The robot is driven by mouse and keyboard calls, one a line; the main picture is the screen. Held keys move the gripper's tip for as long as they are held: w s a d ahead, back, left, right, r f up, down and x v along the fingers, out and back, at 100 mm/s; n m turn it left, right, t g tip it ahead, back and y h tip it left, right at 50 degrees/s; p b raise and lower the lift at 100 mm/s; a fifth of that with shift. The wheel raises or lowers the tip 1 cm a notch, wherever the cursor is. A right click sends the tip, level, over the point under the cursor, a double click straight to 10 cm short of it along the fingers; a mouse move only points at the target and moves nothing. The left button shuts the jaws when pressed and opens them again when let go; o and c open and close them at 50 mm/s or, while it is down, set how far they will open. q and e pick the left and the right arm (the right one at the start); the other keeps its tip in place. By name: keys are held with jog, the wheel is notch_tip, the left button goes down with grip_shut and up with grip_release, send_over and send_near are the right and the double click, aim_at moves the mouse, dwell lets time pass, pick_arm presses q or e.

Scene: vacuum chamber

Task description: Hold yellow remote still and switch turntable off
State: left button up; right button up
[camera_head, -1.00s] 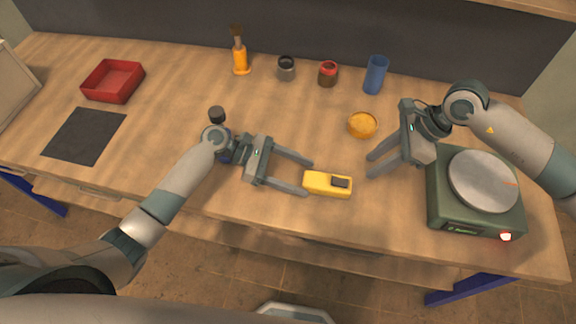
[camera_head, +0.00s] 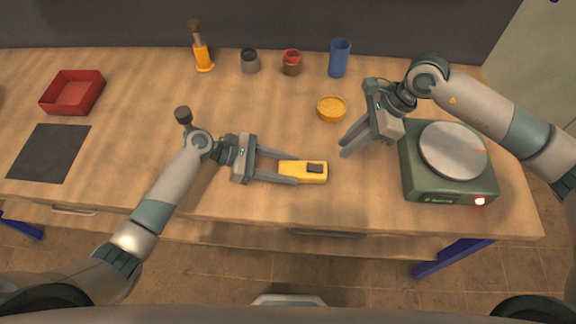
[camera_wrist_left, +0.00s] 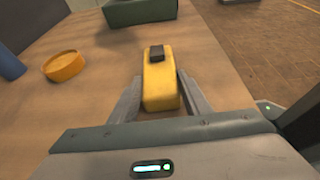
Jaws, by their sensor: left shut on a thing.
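The yellow remote (camera_head: 290,168) lies on the table with a dark raised button on its right part. My left gripper (camera_head: 288,168) is shut on its left end, one finger along each long side. In the left wrist view the remote (camera_wrist_left: 160,85) lies between the fingers, its dark button at the far end. The turntable (camera_head: 450,188) is a green box with a round grey plate and a glowing red light at its front right corner. My right gripper (camera_head: 344,146) hangs left of the turntable, apart from it and the remote. Its fingers look parted and empty.
An orange round dish (camera_head: 331,109) sits behind the remote. A blue cup (camera_head: 339,58), red jar (camera_head: 292,62), dark jar (camera_head: 250,61) and orange-handled brush (camera_head: 202,55) stand at the back. A red tray (camera_head: 72,93) and dark mat (camera_head: 48,153) lie left.

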grip_shut()
notch_tip(320, 180, up, 7)
jog(key=m+h, duration=0.4)
jog(key=m, duration=1.4)
send_over(311, 165)
jog(key=d, duration=0.2)
jog(key=shift+s+d+f, duration=0.1)
jog(key=shift+f, duration=0.05)
jog(key=f, duration=0.4)
jog(key=a+f, duration=0.1)
jog(key=f, duration=0.9)
jog(key=shift+a, duration=0.35)
